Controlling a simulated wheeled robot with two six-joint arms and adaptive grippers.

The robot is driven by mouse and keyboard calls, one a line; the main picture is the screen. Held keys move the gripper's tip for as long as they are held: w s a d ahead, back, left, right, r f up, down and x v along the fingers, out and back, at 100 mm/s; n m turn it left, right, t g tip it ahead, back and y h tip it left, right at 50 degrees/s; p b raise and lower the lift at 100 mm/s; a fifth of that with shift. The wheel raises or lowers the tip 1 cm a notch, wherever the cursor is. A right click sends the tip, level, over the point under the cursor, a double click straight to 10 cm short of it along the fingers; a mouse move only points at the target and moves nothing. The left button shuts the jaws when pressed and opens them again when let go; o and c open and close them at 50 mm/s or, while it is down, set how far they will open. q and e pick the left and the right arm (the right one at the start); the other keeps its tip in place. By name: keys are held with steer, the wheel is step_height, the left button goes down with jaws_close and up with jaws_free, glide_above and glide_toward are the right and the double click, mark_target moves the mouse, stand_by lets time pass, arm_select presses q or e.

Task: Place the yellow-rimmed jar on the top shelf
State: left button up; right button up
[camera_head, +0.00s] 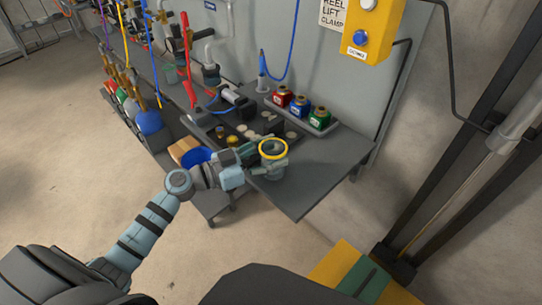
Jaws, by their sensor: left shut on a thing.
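The yellow-rimmed jar (274,149) is in the middle of the head view, its round yellow rim facing up. My left gripper (264,169) is shut on the jar, coming from the left; the fingers partly hide its body. The jar appears over the near left part of a dark grey top surface (325,165); I cannot tell whether it touches it. A lower level (217,203) shows below on the left, partly hidden by my arm. My right gripper is out of view.
Red, blue and green containers (301,107) stand in a tray at the back of the top surface. Small round items (247,131) lie behind the jar. A blue bowl (196,156) is left of it. The top surface's right side is clear.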

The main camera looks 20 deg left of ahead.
arm_select(q)
steer(key=o, duration=1.3)
steer(key=shift+s+a, duration=0.1)
steer(key=shift+s, duration=0.1)
steer(key=p+v, duration=0.1)
steer(key=v, duration=1)
steer(key=shift+s+a, duration=0.2)
